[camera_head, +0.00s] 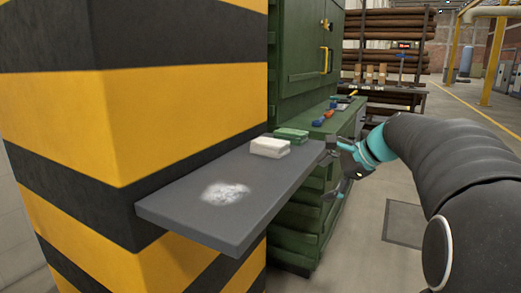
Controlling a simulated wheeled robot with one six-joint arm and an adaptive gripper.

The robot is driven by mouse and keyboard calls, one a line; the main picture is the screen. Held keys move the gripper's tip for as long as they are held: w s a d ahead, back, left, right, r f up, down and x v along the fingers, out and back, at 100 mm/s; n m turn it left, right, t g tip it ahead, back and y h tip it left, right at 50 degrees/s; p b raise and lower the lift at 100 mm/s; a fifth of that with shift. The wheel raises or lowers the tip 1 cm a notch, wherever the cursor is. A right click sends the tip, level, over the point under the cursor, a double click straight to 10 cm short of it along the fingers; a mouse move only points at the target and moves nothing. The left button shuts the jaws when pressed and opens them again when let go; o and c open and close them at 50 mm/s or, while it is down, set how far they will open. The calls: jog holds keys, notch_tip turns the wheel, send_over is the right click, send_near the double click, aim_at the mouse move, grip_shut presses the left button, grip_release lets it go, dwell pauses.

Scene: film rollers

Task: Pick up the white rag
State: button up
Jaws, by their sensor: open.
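A white folded block-like thing, which looks like the white rag (269,147), lies on the dark grey shelf (180,208), towards its far end. A green folded cloth (291,135) lies right behind it. My gripper (332,168) is open and empty at the right edge of the shelf, to the right of the white rag and apart from it. Its fingers are small and partly dark in this view.
A white powdery patch (226,193) marks the shelf's near part. A yellow-and-black striped pillar (130,125) stands at the left. A green cabinet (305,60) stands behind, with small tools on its ledge. Open floor (385,185) lies to the right.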

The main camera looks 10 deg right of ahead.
aim_at(277, 143)
jog(key=w+a+r+m+t+y, duration=0.2)
jog(key=w+r+m+y, duration=0.2)
jog(key=r+m, duration=0.6)
jog(key=w+a+n, duration=0.1)
jog(key=w+a, duration=0.1)
jog(key=w+a+f+n, duration=0.1)
jog(key=w+a, duration=0.1)
jog(key=a, duration=0.1)
jog(key=shift+w+a+b, duration=0.15)
jog(key=shift+w+b, duration=0.2)
jog(key=shift+d+f+x, duration=0.1)
jog(key=shift+f+x, duration=0.05)
jog(key=shift+x, duration=0.85)
jog(key=shift+d+f+x, duration=0.1)
jog(key=shift+x, duration=0.9)
jog(key=shift+d+f+x, duration=0.1)
jog(key=shift+f+x, duration=0.05)
jog(key=shift+x, duration=0.85)
jog(key=c, duration=1.1)
